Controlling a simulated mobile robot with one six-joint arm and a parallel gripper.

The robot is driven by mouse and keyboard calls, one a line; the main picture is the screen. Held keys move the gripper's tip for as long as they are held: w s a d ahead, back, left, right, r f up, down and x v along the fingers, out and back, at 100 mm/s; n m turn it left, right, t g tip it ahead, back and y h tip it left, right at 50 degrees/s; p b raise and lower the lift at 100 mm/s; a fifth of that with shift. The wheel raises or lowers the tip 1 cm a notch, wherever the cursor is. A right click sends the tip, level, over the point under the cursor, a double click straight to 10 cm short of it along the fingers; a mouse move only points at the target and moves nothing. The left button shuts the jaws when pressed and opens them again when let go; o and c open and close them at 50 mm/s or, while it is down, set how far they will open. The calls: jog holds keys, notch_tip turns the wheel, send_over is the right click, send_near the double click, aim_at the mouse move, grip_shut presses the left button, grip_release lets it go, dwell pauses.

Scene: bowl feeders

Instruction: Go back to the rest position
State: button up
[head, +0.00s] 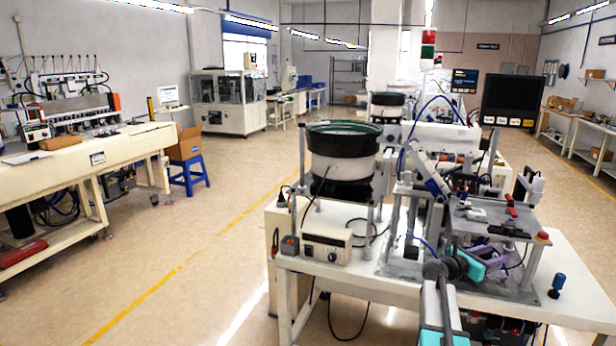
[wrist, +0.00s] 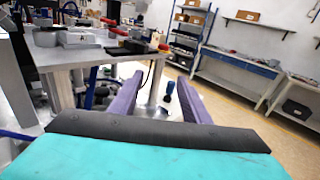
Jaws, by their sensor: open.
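My gripper (wrist: 158,97) shows in the wrist view with its two purple fingers spread wide apart and nothing between them. In the head view my gripper (head: 497,246) is at the right, low beside the small raised metal platform (head: 485,213) of the bowl feeder station. My arm reaches up to it from the bottom edge. The fingertips are partly hidden by the fixture's posts in the head view, so I cannot tell their exact clearance there.
The white station table (head: 340,268) carries a dark green-rimmed feeder bowl (head: 344,140), a controller box (head: 325,240) and a monitor (head: 511,101). Metal posts and cables crowd around my gripper. Open floor (head: 190,265) lies left of the table. A workbench (head: 80,160) stands farther left.

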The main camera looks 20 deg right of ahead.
jog(key=w+a+f+n+t+y, duration=0.1)
jog(key=w+a+f+y, duration=0.15)
jog(key=a+f, duration=0.7)
jog(key=w+a+f+n+t+y, duration=0.1)
jog(key=w+a+f+n, duration=0.15)
jog(key=a+f, duration=0.7)
jog(key=s+a+f+m+g+y, duration=0.1)
jog(key=s+a+f+m+y, duration=0.15)
jog(key=a+f, duration=0.6)
jog(key=s+a+f+m+y, duration=0.1)
jog(key=s+a+f, duration=0.2)
jog(key=a+f, duration=0.55)
jog(key=s+a+f+m+g+y, duration=0.55)
jog(key=s+a+f, duration=1)
jog(key=s, duration=0.35)
jog(key=s+a+f+m+g+y, duration=0.1)
jog(key=s+a+m+g+y, duration=0.2)
jog(key=s+a+m, duration=0.8)
jog(key=shift+s+a+f+m+y, duration=0.25)
jog(key=shift+s+m+y, duration=0.75)
jog(key=shift+m, duration=0.45)
